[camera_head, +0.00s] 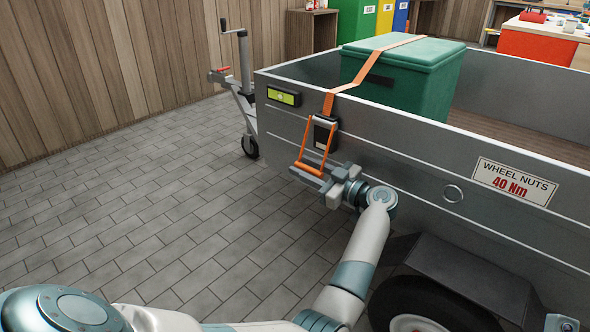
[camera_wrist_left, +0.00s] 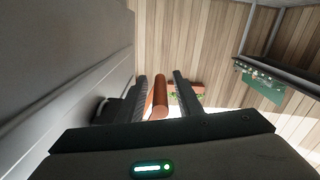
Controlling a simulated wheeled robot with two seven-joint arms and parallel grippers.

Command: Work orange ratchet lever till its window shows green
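The orange ratchet lever (camera_head: 309,147) is a looped handle hanging from a dark ratchet (camera_head: 324,132) on the grey trailer's side wall. Its lower end angles out from the wall. An orange strap (camera_head: 366,72) runs from the ratchet up over a green box (camera_head: 415,75). My left gripper (camera_head: 312,173) is at the lever's lower end. In the left wrist view, the orange bar (camera_wrist_left: 160,97) lies between the open fingers, with a gap on its right.
The trailer wall (camera_head: 420,150) stands close beside my left gripper. A jockey wheel (camera_head: 249,146) is at its front left corner, and a tyre (camera_head: 430,305) and mudguard are at lower right. The paved floor (camera_head: 130,190) at left is clear.

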